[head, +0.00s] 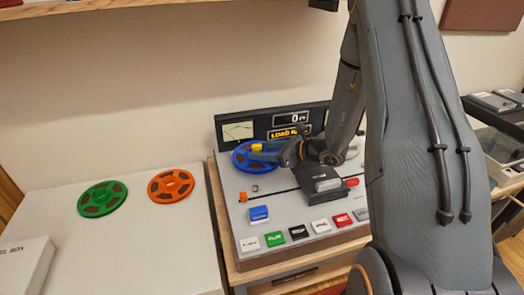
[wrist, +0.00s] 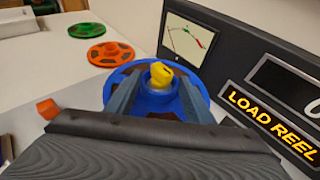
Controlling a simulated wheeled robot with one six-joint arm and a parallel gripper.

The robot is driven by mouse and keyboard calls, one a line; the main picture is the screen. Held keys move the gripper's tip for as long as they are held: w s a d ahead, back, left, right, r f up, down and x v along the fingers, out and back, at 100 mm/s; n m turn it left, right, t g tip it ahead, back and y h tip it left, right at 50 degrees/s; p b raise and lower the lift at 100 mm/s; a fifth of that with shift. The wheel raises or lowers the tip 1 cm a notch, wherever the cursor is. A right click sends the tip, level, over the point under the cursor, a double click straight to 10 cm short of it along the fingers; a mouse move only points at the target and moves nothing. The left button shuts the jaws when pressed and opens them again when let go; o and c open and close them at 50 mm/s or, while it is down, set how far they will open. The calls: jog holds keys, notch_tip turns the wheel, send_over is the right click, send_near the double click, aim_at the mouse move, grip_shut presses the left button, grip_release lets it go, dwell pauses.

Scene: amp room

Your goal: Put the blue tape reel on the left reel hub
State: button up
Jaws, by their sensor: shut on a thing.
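The blue tape reel (head: 241,159) is at the left of the tape machine's deck, close in front of the meter panel. In the wrist view the blue reel (wrist: 196,82) lies between my gripper's two fingers, and a yellow knob (wrist: 161,74) shows at its centre. My gripper (head: 262,152) is shut on the reel's middle part; in the wrist view the fingers (wrist: 153,95) stand on both sides of it. The left reel hub itself is hidden under or behind the reel. I cannot tell whether the reel is seated or just above the hub.
A green reel (head: 102,199) and an orange reel (head: 171,186) lie on the white table at left. The machine's panel reads "LOAD REEL" (wrist: 272,116). Several coloured buttons line the deck's front, with a blue block (head: 259,214) and an orange block (head: 243,197) behind them.

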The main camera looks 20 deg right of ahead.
jog(key=shift+f, duration=0.4)
jog(key=o, duration=1.4)
jog(key=b+v, duration=0.2)
jog(key=v, duration=0.5)
jog(key=shift+s+d+r, duration=0.1)
jog(key=shift+s+d, duration=0.15)
jog(key=shift+s, duration=0.1)
